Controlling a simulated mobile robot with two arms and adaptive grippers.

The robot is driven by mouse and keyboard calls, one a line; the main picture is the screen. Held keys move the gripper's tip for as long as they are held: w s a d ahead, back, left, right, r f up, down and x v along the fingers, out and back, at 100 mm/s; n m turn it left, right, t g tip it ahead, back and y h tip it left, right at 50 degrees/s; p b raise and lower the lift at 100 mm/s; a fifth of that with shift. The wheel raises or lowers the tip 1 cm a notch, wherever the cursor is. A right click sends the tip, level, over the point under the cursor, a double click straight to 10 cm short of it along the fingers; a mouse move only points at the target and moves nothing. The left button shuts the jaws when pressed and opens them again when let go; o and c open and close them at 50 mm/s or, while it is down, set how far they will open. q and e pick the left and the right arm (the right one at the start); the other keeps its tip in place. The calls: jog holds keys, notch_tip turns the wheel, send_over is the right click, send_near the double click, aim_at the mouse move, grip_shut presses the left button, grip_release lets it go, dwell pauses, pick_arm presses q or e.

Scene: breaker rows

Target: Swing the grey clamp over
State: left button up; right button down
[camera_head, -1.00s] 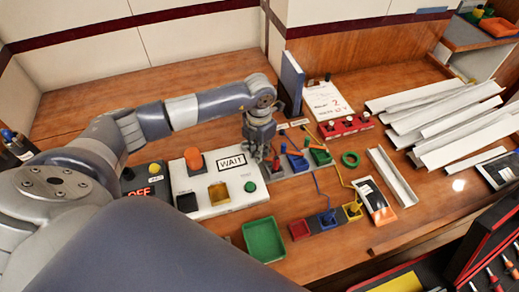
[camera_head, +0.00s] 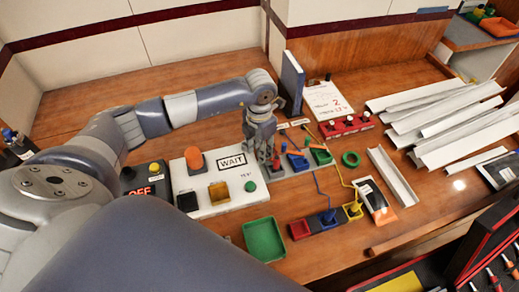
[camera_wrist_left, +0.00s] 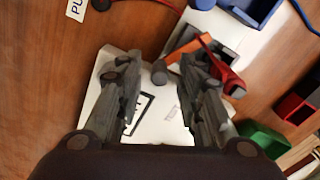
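A small grey knob (camera_wrist_left: 159,72) shows between my left gripper's fingers in the left wrist view, at the end of an orange bar (camera_wrist_left: 186,47). It may be the grey clamp; I cannot tell for sure. My left gripper (camera_wrist_left: 158,62) is open, one finger on each side of the knob, with no clear contact. In the head view the left gripper (camera_head: 267,163) points down at the left end of a grey strip (camera_head: 290,168) of coloured levers and hides that end. A red lever (camera_wrist_left: 222,72) stands close to the right finger in the wrist view.
The white WAIT panel (camera_head: 219,206) lies left of the strip. White channels (camera_head: 440,115) lie at the right. Cables cross between the rows.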

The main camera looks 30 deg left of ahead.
pick_arm(q)
notch_tip(320, 180, up, 11)
dwell(0.3)
dwell(0.5)
